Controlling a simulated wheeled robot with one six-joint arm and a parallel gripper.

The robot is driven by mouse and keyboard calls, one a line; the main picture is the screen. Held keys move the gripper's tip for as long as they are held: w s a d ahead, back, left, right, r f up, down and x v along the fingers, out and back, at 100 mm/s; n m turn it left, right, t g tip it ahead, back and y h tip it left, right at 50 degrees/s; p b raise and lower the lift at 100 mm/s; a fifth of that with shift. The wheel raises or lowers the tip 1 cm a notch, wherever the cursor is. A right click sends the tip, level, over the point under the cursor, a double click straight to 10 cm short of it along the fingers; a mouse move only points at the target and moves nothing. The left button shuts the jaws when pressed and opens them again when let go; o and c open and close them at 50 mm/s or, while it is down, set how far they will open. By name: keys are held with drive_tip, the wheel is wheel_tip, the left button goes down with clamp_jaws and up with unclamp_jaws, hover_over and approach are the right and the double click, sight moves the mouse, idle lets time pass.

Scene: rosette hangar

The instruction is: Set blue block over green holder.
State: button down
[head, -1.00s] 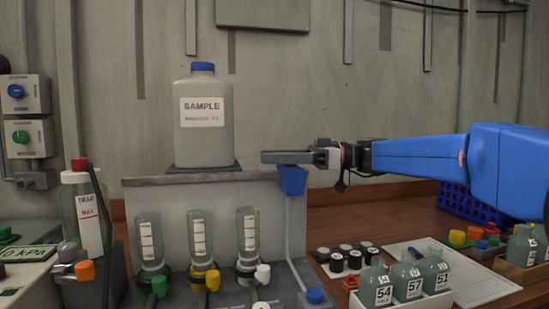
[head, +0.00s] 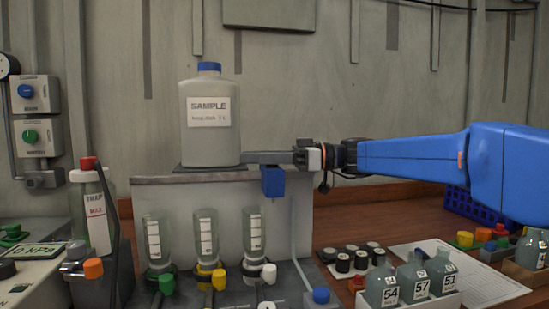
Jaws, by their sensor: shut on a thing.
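My gripper (head: 266,158) reaches in from the right and is shut on the blue block (head: 273,182). The block hangs below the fingers, in front of the upper part of the pale rack panel. The green-knobbed holder (head: 165,284) is the leftmost of three stations at the rack's foot, with an inverted clear bottle (head: 156,243) standing in it. The block is higher than this holder and well to its right, roughly above the white-knobbed station (head: 268,272). The far side of the block is hidden.
A large SAMPLE bottle (head: 210,120) stands on the rack's top shelf (head: 150,181), just left of my fingertips. The yellow-knobbed station (head: 218,279) is between the green and white ones. A trap bottle (head: 93,215) stands at left. Numbered bottles (head: 415,285) are at lower right.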

drive_tip(key=s+a, duration=0.3)
drive_tip(key=a, duration=1)
drive_tip(key=s+a, duration=0.4)
drive_tip(key=a, duration=0.9)
drive_tip(key=shift+s, duration=0.2)
drive_tip(key=shift+r, duration=0.1)
drive_tip(key=c, duration=1.5)
unclamp_jaws()
drive_tip(key=shift+a, duration=0.1)
drive_tip(key=shift+o, duration=0.2)
drive_tip(key=w+d, duration=0.2)
drive_tip(key=d, duration=1.5)
drive_tip(key=shift+d, duration=0.15)
